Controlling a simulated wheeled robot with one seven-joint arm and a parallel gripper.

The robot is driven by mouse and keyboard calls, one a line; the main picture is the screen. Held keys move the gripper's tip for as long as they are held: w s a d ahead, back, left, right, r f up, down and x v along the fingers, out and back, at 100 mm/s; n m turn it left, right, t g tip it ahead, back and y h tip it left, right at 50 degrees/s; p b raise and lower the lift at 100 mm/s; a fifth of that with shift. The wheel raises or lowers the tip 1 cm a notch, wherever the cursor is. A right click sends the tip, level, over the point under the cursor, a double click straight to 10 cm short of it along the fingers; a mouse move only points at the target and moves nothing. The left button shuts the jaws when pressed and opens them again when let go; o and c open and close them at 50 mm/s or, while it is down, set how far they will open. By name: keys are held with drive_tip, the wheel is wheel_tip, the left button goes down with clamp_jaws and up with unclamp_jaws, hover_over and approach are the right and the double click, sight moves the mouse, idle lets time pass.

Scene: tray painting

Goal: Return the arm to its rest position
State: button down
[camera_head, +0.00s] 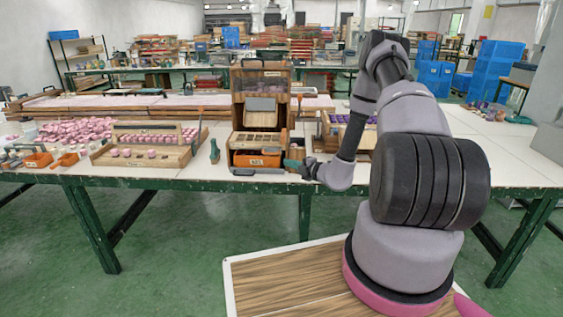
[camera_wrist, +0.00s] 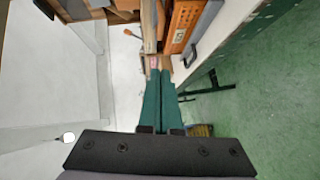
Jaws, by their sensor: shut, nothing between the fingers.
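My arm rises from its pink-ringed base at the right of the head view, bends at the top and reaches down to the table's front edge. My gripper (camera_head: 292,164) is at that edge, just right of the orange bin. In the wrist view my gripper (camera_wrist: 160,72) shows two long green fingers side by side, shut with nothing between them. They point toward wooden and orange items at the top of that view.
The long white-topped table (camera_head: 225,172) has green legs. A wooden cabinet (camera_head: 262,82) stands behind the orange bin (camera_head: 257,158). A wooden tray (camera_head: 148,157) holds pink pieces, left of the bin. Green floor lies in front. The table top right of my arm is mostly clear.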

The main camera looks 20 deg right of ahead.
drive_tip(key=s+a+r+n+g+y, duration=0.2)
drive_tip(key=a+r+n+g+y, duration=0.15)
drive_tip(key=r+n, duration=0.45)
drive_tip(key=s+a+r+n+g+y, duration=0.25)
drive_tip(key=a+r+n, duration=0.3)
drive_tip(key=r, duration=0.45)
drive_tip(key=s+a+r+n+g+h, duration=0.1)
drive_tip(key=s+a+r+n+g, duration=0.3)
drive_tip(key=s+r+n, duration=0.7)
drive_tip(key=s+d+r+n+t+h, duration=0.1)
drive_tip(key=s+d+r+n+h, duration=0.4)
drive_tip(key=s+r+n, duration=0.2)
drive_tip(key=s+d+r+n+t+h, duration=0.2)
drive_tip(key=s+d+r+n+h, duration=0.3)
drive_tip(key=s+n, duration=0.7)
drive_tip(key=shift+s+d+r+n+h, duration=0.2)
drive_tip(key=shift+r+n+h, duration=0.2)
drive_tip(key=shift+r+n, duration=0.7)
